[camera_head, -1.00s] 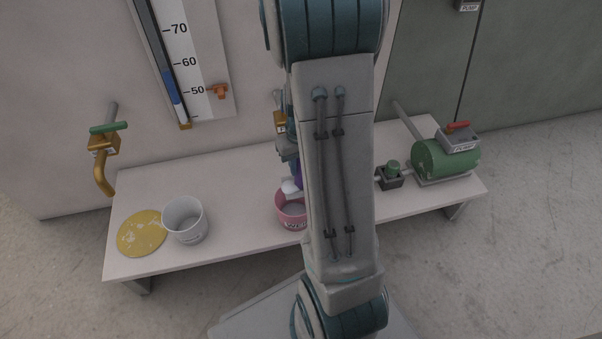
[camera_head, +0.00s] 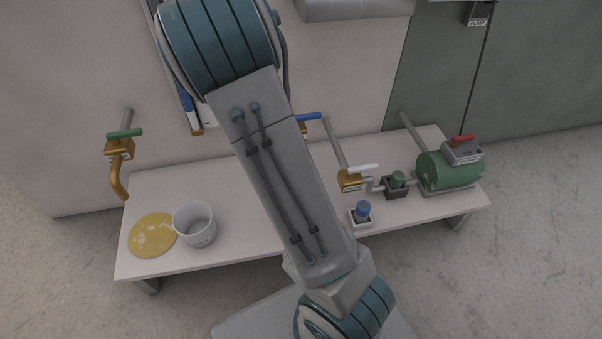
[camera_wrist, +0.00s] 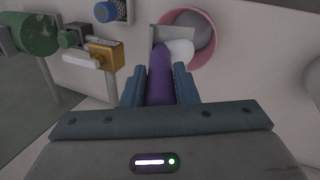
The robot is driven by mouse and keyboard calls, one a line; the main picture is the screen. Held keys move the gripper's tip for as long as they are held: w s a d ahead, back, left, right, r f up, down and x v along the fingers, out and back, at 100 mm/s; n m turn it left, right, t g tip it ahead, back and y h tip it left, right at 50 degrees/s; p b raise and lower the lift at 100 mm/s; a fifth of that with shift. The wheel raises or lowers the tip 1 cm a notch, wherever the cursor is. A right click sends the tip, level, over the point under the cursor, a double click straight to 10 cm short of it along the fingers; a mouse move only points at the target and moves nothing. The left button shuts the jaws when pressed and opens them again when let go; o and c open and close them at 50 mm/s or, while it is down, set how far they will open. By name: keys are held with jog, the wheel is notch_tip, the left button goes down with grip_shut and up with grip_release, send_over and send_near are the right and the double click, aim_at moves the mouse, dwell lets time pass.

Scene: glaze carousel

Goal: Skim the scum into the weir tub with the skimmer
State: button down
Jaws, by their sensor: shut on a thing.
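My gripper (camera_wrist: 160,86) is shut on the purple handle of the skimmer (camera_wrist: 160,70) in the wrist view. The handle points away from the gripper toward the pink tub (camera_wrist: 213,50). A white rounded piece and a thin grey plate show at the handle's far end, over or against the tub's near edge; I cannot tell whether they touch it. Grey contents show inside the tub, and scum cannot be made out. In the head view my arm hides the gripper, the skimmer and the tub.
On the white bench (camera_head: 240,250) are a white bucket (camera_head: 194,226), a speckled yellow disc (camera_head: 152,235), a blue-capped block (camera_head: 361,213), a brass valve (camera_head: 350,180) and a green pump (camera_head: 448,172). A brass tap (camera_head: 119,165) with a green handle projects from the wall at left.

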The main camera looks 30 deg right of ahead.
jog(key=shift+w+a+h, duration=0.15)
jog(key=shift+a+h, duration=0.3)
jog(key=shift+h, duration=0.15)
jog(key=shift+w+a+f+g+h+b, duration=0.2)
jog(key=shift+a+f+g+h+b, duration=0.35)
jog(key=shift+h, duration=0.7)
jog(key=shift+w+a+f+g+h+b, duration=0.2)
jog(key=shift+a+f+h, duration=0.4)
jog(key=shift+a+h, duration=0.45)
jog(key=shift+w+a+f+g+h+b, duration=0.3)
jog(key=shift+a+f+g+h, duration=0.25)
jog(key=shift+h, duration=0.85)
jog(key=shift+s, duration=0.1)
